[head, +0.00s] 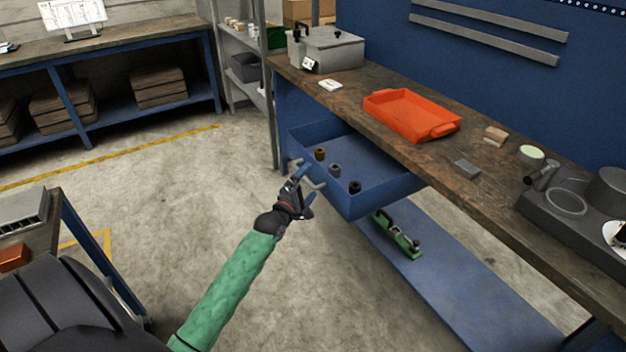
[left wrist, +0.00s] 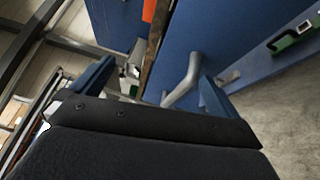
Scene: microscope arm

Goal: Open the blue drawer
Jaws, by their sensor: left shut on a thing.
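The blue drawer (head: 385,196) stands pulled out from under the wooden-topped workbench, and its inside shows from above. Three small round pieces, one brownish (head: 320,154), one grey (head: 335,170) and one dark (head: 354,187), stand in it. Its grey bar handle (head: 318,184) is on the front panel. My left gripper (head: 301,183) is at this handle and shut on it. In the left wrist view the handle (left wrist: 186,78) shows between the two blue fingers of the gripper (left wrist: 155,75), with the blue drawer front (left wrist: 215,40) beyond. My right gripper is in neither view.
On the workbench (head: 480,195) are an orange tray (head: 412,113), a grey case (head: 330,48) and small blocks. A green tool (head: 398,235) lies on the blue lower shelf (head: 450,285). The concrete floor left of the drawer is free.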

